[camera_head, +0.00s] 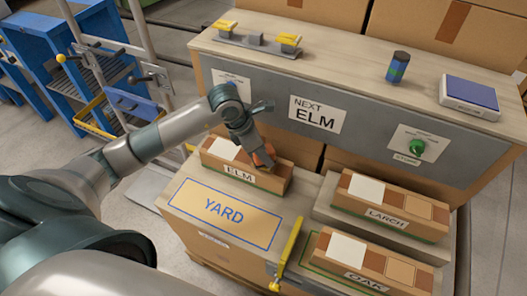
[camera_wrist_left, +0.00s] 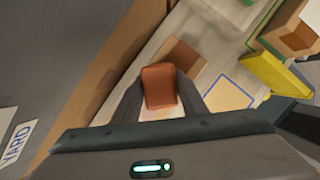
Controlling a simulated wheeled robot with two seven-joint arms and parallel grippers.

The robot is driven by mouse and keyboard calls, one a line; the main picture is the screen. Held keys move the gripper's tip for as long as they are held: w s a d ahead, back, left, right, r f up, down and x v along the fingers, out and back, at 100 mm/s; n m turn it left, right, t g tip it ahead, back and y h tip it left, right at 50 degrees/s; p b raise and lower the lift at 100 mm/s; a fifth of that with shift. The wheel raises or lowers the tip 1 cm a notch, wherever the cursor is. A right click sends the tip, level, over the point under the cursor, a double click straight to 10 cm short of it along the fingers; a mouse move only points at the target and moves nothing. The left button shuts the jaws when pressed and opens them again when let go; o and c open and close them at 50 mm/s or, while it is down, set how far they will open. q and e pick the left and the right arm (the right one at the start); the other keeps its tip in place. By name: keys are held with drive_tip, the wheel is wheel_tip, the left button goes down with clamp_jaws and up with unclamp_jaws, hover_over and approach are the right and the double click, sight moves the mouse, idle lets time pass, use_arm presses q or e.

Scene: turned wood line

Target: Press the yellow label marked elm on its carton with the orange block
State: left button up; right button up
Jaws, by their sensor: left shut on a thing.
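My left gripper (camera_head: 264,160) is shut on the orange block (camera_head: 263,156), over the right part of the elm carton (camera_head: 238,181). The block (camera_wrist_left: 159,86) sits between the two fingers in the left wrist view. The carton is long and brown with a front plate reading ELM. A white patch (camera_head: 224,148) lies on its top at the left; the top under the gripper is partly hidden. A pale patch (camera_wrist_left: 162,113) shows beside the block in the wrist view. I cannot make out a yellow label marked elm, nor whether the block touches the carton.
The larch carton (camera_head: 384,208) and oak carton (camera_head: 362,269) stand to the right. A yellow bar (camera_head: 287,250) stands near the blue YARD outline (camera_head: 224,211). Behind is a bench (camera_head: 345,60) with a NEXT ELM sign (camera_head: 317,114) and a green button (camera_head: 417,147).

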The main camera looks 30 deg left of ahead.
use_arm(q)
drive_tip(key=shift+f+b, duration=0.5)
drive_tip(key=shift+f, duration=0.05)
idle(0.9)
drive_tip(key=shift+r, duration=0.1)
idle(0.4)
drive_tip(key=shift+r+p, duration=2.05)
drive_tip(key=shift+r, duration=1.4)
drive_tip(key=shift+d, duration=0.1)
